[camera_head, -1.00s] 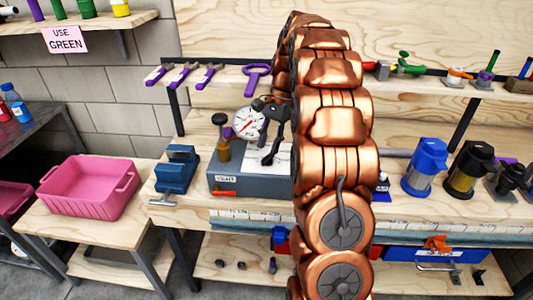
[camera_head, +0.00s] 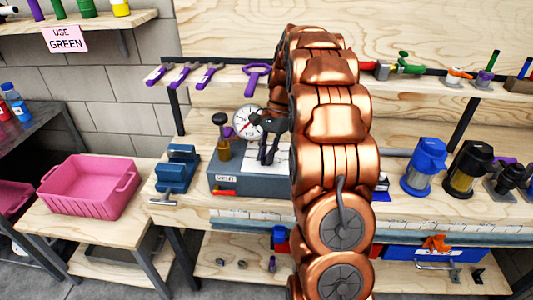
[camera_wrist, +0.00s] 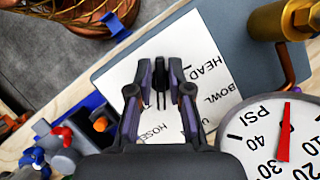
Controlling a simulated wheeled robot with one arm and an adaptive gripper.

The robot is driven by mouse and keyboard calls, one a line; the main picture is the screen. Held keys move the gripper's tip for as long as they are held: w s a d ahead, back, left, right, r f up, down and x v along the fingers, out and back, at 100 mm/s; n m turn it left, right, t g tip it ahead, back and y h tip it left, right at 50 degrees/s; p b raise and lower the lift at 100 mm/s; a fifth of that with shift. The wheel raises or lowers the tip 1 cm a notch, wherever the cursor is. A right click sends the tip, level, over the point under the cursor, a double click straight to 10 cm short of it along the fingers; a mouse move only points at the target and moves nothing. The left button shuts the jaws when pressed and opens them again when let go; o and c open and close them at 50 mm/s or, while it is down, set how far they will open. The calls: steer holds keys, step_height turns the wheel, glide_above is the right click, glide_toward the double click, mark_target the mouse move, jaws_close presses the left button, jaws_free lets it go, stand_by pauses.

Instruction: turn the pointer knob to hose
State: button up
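My gripper (camera_wrist: 162,68) reaches down over a white label card on the grey box (camera_head: 238,186); it also shows in the head view (camera_head: 268,158). In the wrist view a small black piece, which looks like the pointer knob (camera_wrist: 161,74), stands between its purple and black fingers. The fingers are close on both sides of it; I cannot tell whether they press on it. The words HEAD (camera_wrist: 201,71), BOWL (camera_wrist: 217,100) and HOSE (camera_wrist: 152,132) are printed around it. The knob's exact pointing direction is unclear.
A PSI gauge (camera_wrist: 277,140) and a brass fitting (camera_wrist: 280,21) stand close to the gripper. A blue vise (camera_head: 177,168) is left of the box. Blue (camera_head: 424,167) and black (camera_head: 468,170) filter housings stand right. My copper arm hides the bench's middle.

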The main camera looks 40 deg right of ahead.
jaws_close()
steer(key=shift+r, duration=0.1)
steer(key=shift+m+p, duration=0.3)
steer(key=shift+m, duration=0.1)
steer(key=shift+m+t, duration=0.3)
steer(key=shift+m, duration=0.1)
steer(key=shift+o, duration=2.1)
jaws_free()
